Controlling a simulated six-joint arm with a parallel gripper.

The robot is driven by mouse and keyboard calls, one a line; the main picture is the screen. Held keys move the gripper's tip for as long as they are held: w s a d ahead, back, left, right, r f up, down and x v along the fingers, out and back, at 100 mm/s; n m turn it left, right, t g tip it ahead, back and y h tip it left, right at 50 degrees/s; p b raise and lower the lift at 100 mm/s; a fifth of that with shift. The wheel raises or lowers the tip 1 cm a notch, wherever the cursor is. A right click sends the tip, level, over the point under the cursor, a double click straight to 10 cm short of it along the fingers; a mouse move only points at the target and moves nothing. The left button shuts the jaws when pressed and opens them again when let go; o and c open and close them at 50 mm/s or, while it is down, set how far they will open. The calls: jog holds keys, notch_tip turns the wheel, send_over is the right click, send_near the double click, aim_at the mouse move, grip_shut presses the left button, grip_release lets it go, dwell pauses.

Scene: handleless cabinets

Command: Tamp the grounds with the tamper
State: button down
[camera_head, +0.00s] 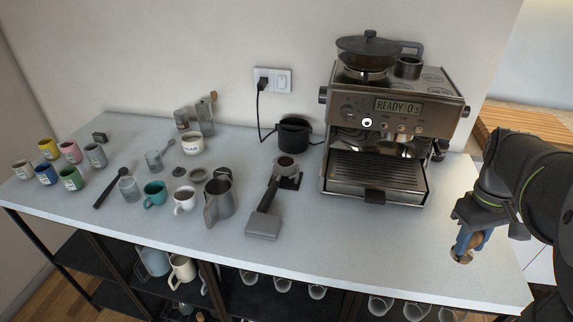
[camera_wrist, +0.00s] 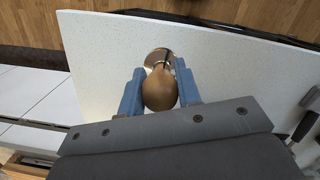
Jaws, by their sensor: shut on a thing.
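My gripper (camera_head: 468,241) is at the right end of the counter, pointing down, shut on the tamper. In the wrist view the tamper's round wooden handle (camera_wrist: 160,90) is between the blue fingers (camera_wrist: 160,92). Its metal base (camera_wrist: 157,57) is close to the counter; I cannot tell whether it touches. In the head view the tamper (camera_head: 461,257) is partly hidden by the fingers. The portafilter (camera_head: 286,163) is left of the espresso machine, with its basket over a dark stand and its dark handle toward the front. The grounds inside are too small to make out.
The espresso machine (camera_head: 385,135) stands between my gripper and the portafilter, toward the back. A grey block (camera_head: 263,223) lies by the portafilter handle. The front right counter (camera_head: 370,250) is clear.

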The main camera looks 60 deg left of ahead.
dwell(0.6)
jog(key=s+a+r+n+t, duration=0.1)
jog(key=s+a+n, duration=0.2)
jog(key=a+n, duration=0.5)
jog(key=s+a+r+n+t, duration=0.15)
jog(key=a+n, duration=0.35)
jog(key=a, duration=0.6)
jog(key=s+a+r+n+y, duration=0.2)
jog(key=s+a+n, duration=1.1)
jog(key=s+a, duration=0.15)
jog(key=a+n, duration=0.3)
jog(key=a, duration=0.9)
jog(key=w+a+m, duration=0.2)
jog(key=w+a, duration=0.3)
jog(key=w, duration=0.2)
jog(key=shift+a+f, duration=0.15)
jog(key=shift+f, duration=0.25)
jog(key=shift+s, duration=0.1)
send_over(286, 164)
jog(key=shift+f, duration=2.9)
